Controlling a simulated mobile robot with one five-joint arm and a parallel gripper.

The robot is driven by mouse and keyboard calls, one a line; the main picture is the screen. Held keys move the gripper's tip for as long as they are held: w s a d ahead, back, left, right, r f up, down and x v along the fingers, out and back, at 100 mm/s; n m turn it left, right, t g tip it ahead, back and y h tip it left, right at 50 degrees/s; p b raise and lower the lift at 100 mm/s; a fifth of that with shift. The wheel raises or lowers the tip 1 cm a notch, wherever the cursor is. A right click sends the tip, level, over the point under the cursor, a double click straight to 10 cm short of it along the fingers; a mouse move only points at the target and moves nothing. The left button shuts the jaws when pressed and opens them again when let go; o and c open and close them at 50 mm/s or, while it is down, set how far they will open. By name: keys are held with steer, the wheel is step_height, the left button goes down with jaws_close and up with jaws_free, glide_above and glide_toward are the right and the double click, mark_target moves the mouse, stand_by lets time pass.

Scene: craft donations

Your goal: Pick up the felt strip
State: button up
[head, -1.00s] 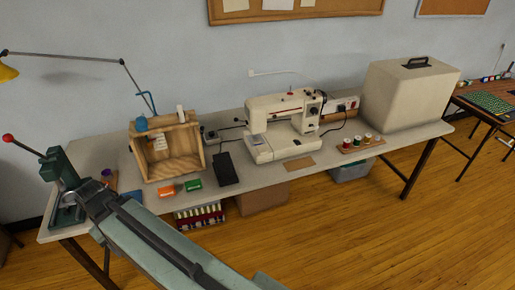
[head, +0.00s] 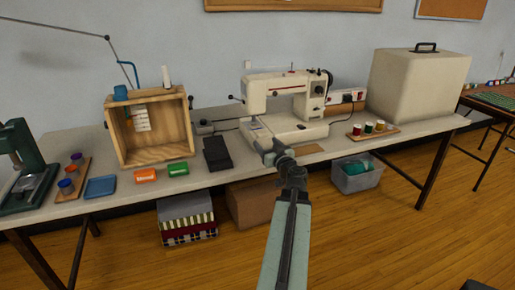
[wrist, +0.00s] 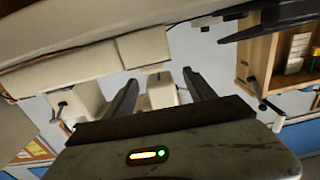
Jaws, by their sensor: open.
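I cannot pick out a felt strip for certain in either view. A flat tan piece (head: 308,149) lies on the table by the right front of the white sewing machine (head: 285,105); I cannot tell what it is made of. My gripper (head: 268,150) is at the machine's front left, at about table height, and partly hides the machine's base. In the wrist view my two dark fingers (wrist: 160,80) are apart, with nothing seen held between them. Pale shapes lie beyond and above them.
A spool rack (head: 377,131) and beige case (head: 415,90) stand right. A grey bin (head: 358,178) is under the table.

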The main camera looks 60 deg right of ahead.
mark_target(263, 134)
steer(key=shift+s+d+h, duration=0.3)
steer(key=shift+s+d, duration=0.1)
steer(key=shift+s, duration=0.2)
steer(key=shift+d, duration=0.1)
steer(key=x, duration=0.8)
steer(key=shift+r+p, duration=0.15)
steer(key=shift+p, duration=0.15)
jaws_close()
